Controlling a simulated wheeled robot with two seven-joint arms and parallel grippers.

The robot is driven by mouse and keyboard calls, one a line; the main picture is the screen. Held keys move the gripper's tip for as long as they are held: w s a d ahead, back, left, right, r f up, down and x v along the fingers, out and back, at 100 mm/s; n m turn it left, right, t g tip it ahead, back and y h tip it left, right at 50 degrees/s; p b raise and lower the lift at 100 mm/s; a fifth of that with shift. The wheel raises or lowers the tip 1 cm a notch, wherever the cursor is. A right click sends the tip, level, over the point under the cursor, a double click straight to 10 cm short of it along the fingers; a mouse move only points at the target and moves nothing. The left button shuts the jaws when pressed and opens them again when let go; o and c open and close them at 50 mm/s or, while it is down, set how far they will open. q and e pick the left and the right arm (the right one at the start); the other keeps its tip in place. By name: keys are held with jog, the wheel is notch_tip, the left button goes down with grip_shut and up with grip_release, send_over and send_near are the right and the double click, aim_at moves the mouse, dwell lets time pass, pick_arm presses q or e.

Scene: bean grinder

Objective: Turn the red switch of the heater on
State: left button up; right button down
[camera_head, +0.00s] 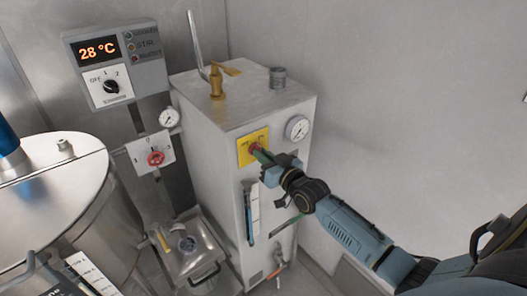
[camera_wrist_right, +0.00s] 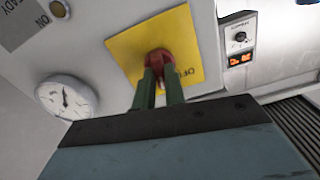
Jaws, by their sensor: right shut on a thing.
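The heater (camera_head: 195,155) is a pale metal box in the middle of the head view. Its red switch (camera_head: 254,148) sits on a yellow plate (camera_head: 243,156) on the front face, and part of the switch is hidden by my gripper there. In the right wrist view the red switch (camera_wrist_right: 158,58) stands on the yellow plate (camera_wrist_right: 125,48), with partly covered lettering beside it. My right gripper (camera_head: 262,153) reaches it from the lower right. Its green fingers (camera_wrist_right: 160,80) are shut on the switch, one on each side. My left gripper is not in view.
A round gauge (camera_head: 297,128) is close to the right of the switch. A sight tube (camera_head: 248,212) is below it. A large metal vessel (camera_head: 62,205) fills the lower left.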

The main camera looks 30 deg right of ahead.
jog(key=shift+m+p, duration=0.5)
jog(key=shift+m, duration=3.1)
jog(key=c, duration=1.5)
grip_release()
jog(key=shift+o, duration=0.2)
jog(key=s+d, duration=0.1)
jog(key=s, duration=1.2)
jog(key=shift+s, duration=0.15)
jog(key=shift+d+f, duration=0.1)
